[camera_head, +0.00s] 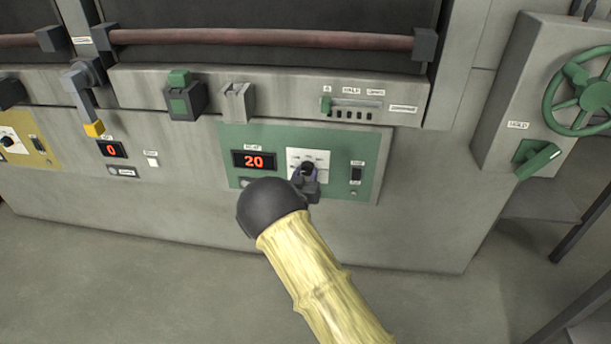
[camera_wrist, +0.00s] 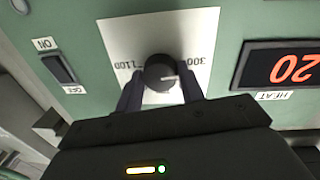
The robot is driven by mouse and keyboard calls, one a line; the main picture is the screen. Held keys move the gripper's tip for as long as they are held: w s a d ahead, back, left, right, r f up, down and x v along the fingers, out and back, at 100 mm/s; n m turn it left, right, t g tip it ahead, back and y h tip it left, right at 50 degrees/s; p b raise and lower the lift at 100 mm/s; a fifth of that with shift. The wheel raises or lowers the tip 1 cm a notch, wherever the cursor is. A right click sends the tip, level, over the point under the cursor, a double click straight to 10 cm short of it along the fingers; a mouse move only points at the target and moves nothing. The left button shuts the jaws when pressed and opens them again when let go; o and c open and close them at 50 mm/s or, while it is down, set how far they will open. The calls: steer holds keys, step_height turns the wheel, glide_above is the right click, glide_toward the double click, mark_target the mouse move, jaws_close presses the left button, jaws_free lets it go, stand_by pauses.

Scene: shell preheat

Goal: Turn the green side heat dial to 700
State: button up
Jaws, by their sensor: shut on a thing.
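The green panel (camera_head: 228,140) is on the front of the grey machine. Its round black heat dial (camera_wrist: 160,72) sits on a white plate (camera_wrist: 118,35) marked 300 and 1100 in the wrist view. The dial's pale mark points toward the 300 side. The heat display (camera_head: 254,161) reads 20 in red; it also shows, upside down, in the wrist view (camera_wrist: 292,66). My gripper (camera_head: 305,173) is at the panel, its fingers on both sides of the dial (camera_head: 307,168), shut on it. The fingers hide part of the dial's edge and plate.
An on/off switch (camera_head: 356,174) sits right of the dial. A yellow panel (camera_head: 38,158) and a display reading 0 (camera_head: 112,149) are at the left. A slider (camera_head: 326,104) is above the green panel. A green handwheel (camera_head: 590,95) is at the far right.

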steer(key=m+b, duration=0.3)
steer(key=m, duration=0.2)
steer(key=shift+f, duration=0.1)
steer(key=m+b, duration=0.3)
steer(key=m, duration=0.1)
steer(key=m+y+b, duration=0.1)
steer(key=m+b, duration=0.5)
steer(key=shift+g, duration=0.3)
steer(key=shift+r+m+y+b, duration=0.2)
steer(key=shift+m+y+b, duration=0.1)
steer(key=shift+m+b, duration=1.15)
steer(key=o, duration=1)
steer(key=shift+c, duration=0.2)
steer(key=shift+s+r, duration=0.1)
steer(key=shift+s, duration=0.05)
